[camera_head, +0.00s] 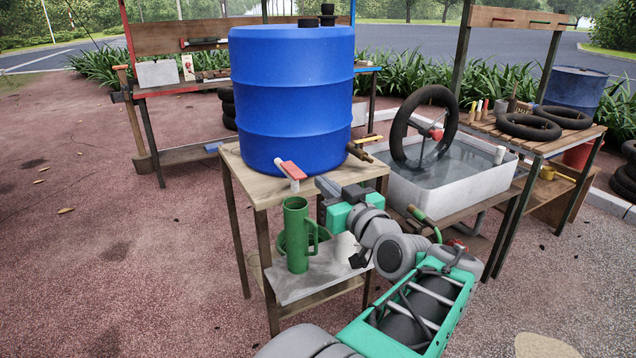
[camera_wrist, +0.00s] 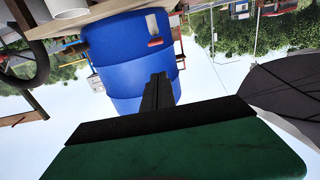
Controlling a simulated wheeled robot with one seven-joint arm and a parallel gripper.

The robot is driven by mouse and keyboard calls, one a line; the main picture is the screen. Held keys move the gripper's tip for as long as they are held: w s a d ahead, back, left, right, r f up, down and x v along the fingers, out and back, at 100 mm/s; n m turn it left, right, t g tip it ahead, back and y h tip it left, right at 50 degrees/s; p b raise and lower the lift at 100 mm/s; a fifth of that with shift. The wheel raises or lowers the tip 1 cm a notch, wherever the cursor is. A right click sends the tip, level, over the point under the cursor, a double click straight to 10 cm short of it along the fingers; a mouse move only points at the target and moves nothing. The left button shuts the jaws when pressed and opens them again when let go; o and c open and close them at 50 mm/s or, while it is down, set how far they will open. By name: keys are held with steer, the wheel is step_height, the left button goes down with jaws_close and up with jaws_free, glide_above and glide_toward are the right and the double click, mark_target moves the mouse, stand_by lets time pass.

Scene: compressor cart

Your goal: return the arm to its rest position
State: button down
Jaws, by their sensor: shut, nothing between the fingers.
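My arm reaches up from the bottom right, bent over the front of the wooden stand (camera_head: 262,190). My gripper (camera_head: 322,185) is at the stand's front edge, below the blue barrel (camera_head: 290,100) and right of the tap with the red handle (camera_head: 291,170). It is shut and empty. In the wrist view, which is upside down, the dark fingers (camera_wrist: 160,80) are together in front of the barrel (camera_wrist: 125,60), with nothing between them. The red handle (camera_wrist: 155,42) shows there, apart from the fingers.
A green jug (camera_head: 297,238) stands upright on the stand's lower shelf, below the tap and left of my arm. A water trough (camera_head: 450,190) with an inner tube (camera_head: 398,130) is close on the right. Open ground (camera_head: 100,260) lies left.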

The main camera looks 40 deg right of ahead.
steer(key=w+a+f+n+g+y+p, duration=0.1)
steer(key=w+a+g+y+p, duration=0.25)
steer(key=a+p, duration=0.4)
steer(key=w+a+f+n+g+y+p, duration=0.1)
steer(key=w+a+n+g+y+p, duration=0.2)
steer(key=a, duration=0.8)
steer(key=s+a+r+g+h+p, duration=0.1)
steer(key=s+a+g+p, duration=0.6)
steer(key=s+a+p, duration=0.3)
steer(key=s+a, duration=0.2)
steer(key=a, duration=0.1)
steer(key=shift+a+m+g+p, duration=0.3)
steer(key=shift+g+p, duration=0.05)
steer(key=shift+p, duration=0.05)
steer(key=shift+w+r+h, duration=0.1)
steer(key=shift+r+h, duration=0.05)
steer(key=shift+h, duration=0.1)
